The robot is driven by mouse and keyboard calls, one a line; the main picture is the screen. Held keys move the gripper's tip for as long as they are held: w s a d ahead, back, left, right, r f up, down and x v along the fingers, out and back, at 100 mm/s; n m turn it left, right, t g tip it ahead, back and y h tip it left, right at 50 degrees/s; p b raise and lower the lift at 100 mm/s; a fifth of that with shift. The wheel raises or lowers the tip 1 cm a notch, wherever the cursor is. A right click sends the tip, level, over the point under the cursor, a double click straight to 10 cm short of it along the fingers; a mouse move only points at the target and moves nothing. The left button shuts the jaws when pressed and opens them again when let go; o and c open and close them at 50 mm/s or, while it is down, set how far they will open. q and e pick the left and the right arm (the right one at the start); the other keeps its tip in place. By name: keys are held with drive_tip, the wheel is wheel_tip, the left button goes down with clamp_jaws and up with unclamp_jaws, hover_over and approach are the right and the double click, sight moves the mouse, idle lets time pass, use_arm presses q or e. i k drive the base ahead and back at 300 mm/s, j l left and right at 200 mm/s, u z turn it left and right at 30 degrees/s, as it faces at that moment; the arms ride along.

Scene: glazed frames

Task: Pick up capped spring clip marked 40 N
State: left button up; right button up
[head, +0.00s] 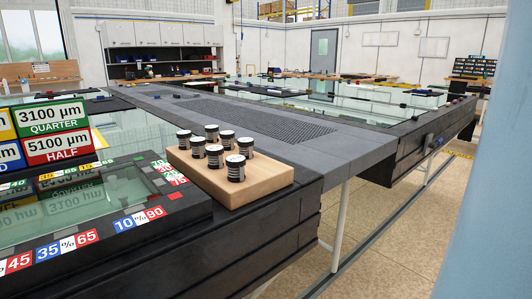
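Several small dark cylinders with pale label bands and light tops stand upright on a wooden block (235,194) in the head view. The nearest cylinder (236,170) is at the block's front. Others stand behind it, among them a left one (184,140) and a right one (245,148). They look like the capped spring clips, but their markings are too small to read, so I cannot tell which is marked 40 N. Neither of my grippers is in view.
The block sits on a dark bench edge (262,217). A glazed frame with signs reading 3100 µm and 5100 µm (56,146) is on the left. A grey slotted walkway (285,122) runs behind. A pale blue surface (500,190) blocks the right edge.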

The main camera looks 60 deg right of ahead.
sight(214, 153)
drive_tip(key=z, duration=1.5)
